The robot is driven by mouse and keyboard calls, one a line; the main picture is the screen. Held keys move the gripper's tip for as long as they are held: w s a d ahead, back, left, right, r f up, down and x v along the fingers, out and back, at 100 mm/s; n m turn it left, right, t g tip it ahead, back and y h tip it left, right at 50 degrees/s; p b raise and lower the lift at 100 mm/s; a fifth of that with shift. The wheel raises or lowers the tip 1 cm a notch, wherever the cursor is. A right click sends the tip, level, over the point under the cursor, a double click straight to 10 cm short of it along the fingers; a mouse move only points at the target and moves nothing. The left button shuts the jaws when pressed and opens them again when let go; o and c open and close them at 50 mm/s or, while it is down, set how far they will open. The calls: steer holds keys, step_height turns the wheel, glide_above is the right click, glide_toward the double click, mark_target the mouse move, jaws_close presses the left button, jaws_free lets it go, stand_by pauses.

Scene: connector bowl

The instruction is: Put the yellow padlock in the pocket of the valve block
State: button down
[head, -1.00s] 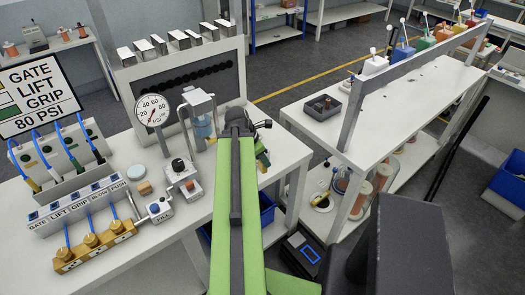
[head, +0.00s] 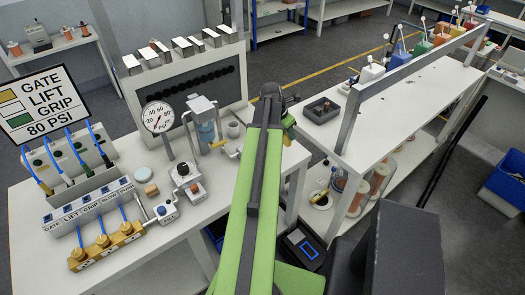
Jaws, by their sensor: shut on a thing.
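My gripper (head: 288,101) is at the far end of my green arm, past the right edge of the left bench. The arm hides most of the jaws. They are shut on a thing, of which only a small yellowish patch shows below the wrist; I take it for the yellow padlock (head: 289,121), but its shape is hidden. The grey valve block (head: 88,207), labelled GATE, LIFT, GRIP, BLOW and PUSH, stands on the left bench with blue tubes. It is well left of my gripper. I cannot make out its pocket.
The left bench (head: 185,222) also holds a pressure gauge (head: 157,117), a filter unit (head: 204,120), a small knobbed block (head: 185,180) and a brass manifold (head: 106,246). A dark tray (head: 322,110) sits on the right bench (head: 400,110). A floor gap separates the benches.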

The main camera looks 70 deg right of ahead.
steer(key=w+f+b, duration=1)
steer(key=f, duration=0.1)
steer(key=shift+w+a, duration=0.15)
steer(key=shift+w, duration=0.2)
steer(key=shift+r, duration=0.25)
steer(key=shift+f, duration=0.15)
steer(key=c, duration=0.9)
jaws_free()
